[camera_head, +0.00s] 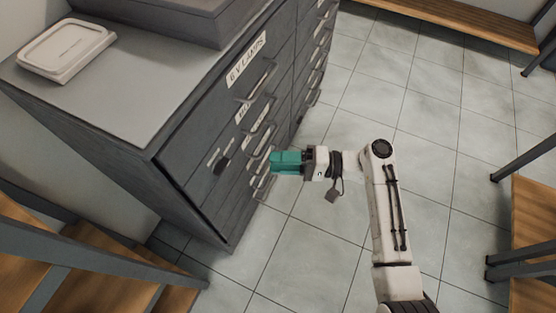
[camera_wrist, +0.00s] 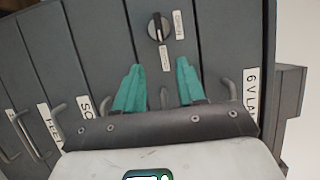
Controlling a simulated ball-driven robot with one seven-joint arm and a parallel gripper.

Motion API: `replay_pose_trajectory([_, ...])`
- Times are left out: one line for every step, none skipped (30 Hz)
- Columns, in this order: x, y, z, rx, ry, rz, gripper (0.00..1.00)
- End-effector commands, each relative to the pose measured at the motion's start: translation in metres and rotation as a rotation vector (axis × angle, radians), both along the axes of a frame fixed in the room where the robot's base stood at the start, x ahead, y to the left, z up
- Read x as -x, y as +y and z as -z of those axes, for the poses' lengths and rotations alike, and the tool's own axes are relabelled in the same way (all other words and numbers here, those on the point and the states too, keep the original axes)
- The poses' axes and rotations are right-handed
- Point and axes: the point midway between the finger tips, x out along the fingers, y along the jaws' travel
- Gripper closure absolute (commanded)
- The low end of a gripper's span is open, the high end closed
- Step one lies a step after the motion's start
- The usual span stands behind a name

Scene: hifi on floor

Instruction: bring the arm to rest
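My gripper (camera_head: 285,161) has teal fingers and is in front of the grey cabinet's drawer fronts in the head view. In the wrist view my gripper (camera_wrist: 159,85) shows its two teal fingers spread apart, with nothing between them. The cabinet front with a black rotary knob (camera_wrist: 158,28) lies beyond the fingertips. The arm is bent at the elbow and reaches left over the tiled floor. Whether the fingertips touch the cabinet cannot be told.
The grey cabinet (camera_head: 160,120) has several labelled drawers with handles. A white box (camera_head: 66,48) lies on its top. Wooden benches stand at the upper right (camera_head: 470,22) and right (camera_head: 535,225). Wooden steps (camera_head: 90,285) are at lower left. Tiled floor (camera_head: 420,110) is clear between.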

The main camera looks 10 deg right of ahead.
Motion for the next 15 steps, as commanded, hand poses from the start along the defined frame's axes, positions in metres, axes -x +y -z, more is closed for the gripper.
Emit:
replay_pose_trajectory([0.000,0.000,0.000,0.000,0.000,0.000,0.61])
replay_pose_trajectory([0.000,0.000,0.000,0.000,0.000,0.000,0.61])
replay_pose_trajectory([0.000,0.000,0.000,0.000,0.000,0.000,0.61])
replay_pose_trajectory([0.000,0.000,0.000,0.000,0.000,0.000,0.61])
replay_pose_trajectory([0.000,0.000,0.000,0.000,0.000,0.000,0.61])
replay_pose_trajectory([0.000,0.000,0.000,0.000,0.000,0.000,0.61])
replay_pose_trajectory([0.000,0.000,0.000,0.000,0.000,0.000,0.61])
replay_pose_trajectory([0.000,0.000,0.000,0.000,0.000,0.000,0.61])
replay_pose_trajectory([0.000,0.000,0.000,0.000,0.000,0.000,0.61])
replay_pose_trajectory([0.000,0.000,0.000,0.000,0.000,0.000,0.61])
replay_pose_trajectory([0.002,0.001,0.001,0.008,0.000,-0.001,0.61])
replay_pose_trajectory([0.005,0.001,0.004,0.029,0.001,-0.004,0.61])
replay_pose_trajectory([0.009,0.001,0.007,0.051,0.002,-0.009,0.61])
replay_pose_trajectory([0.014,0.001,0.012,0.081,0.005,-0.014,0.61])
replay_pose_trajectory([0.023,0.000,0.018,0.132,0.006,-0.022,0.61])
